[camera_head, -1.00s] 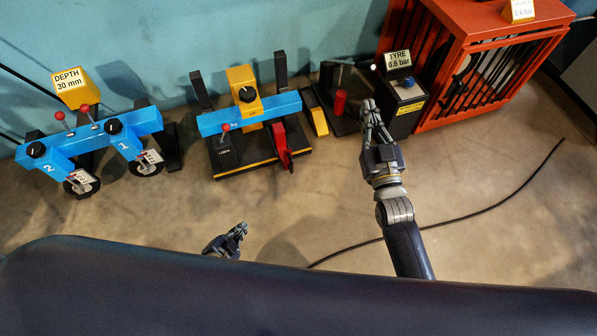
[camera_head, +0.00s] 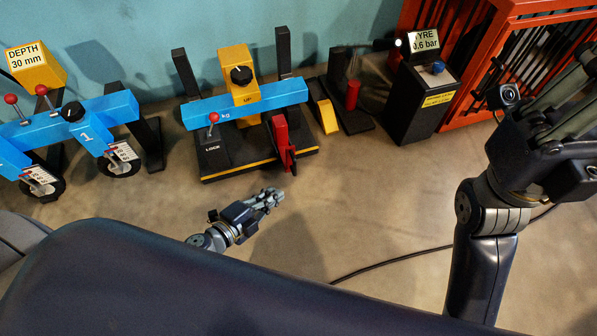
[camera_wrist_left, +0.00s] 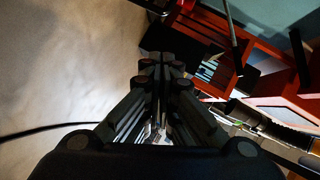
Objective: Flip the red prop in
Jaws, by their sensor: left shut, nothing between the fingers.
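The red prop (camera_head: 281,143) hangs upright at the right part of the blue beam (camera_head: 215,110), above the black base with a yellow front edge. My left gripper (camera_head: 272,196) is shut and empty, below and a little left of the prop and apart from it. Its closed fingers also show in the left wrist view (camera_wrist_left: 163,68). A red piece at the top of that view is cut off and I cannot tell what it is. My right gripper (camera_head: 578,112) is large at the right edge, its fingertips partly cut off.
A yellow block with a black knob (camera_head: 243,82) stands behind the beam. A red cylinder (camera_head: 352,95) and a black TYRE box (camera_head: 420,100) stand to the right, before a red cage (camera_head: 470,30). A black cable (camera_head: 400,258) crosses the floor.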

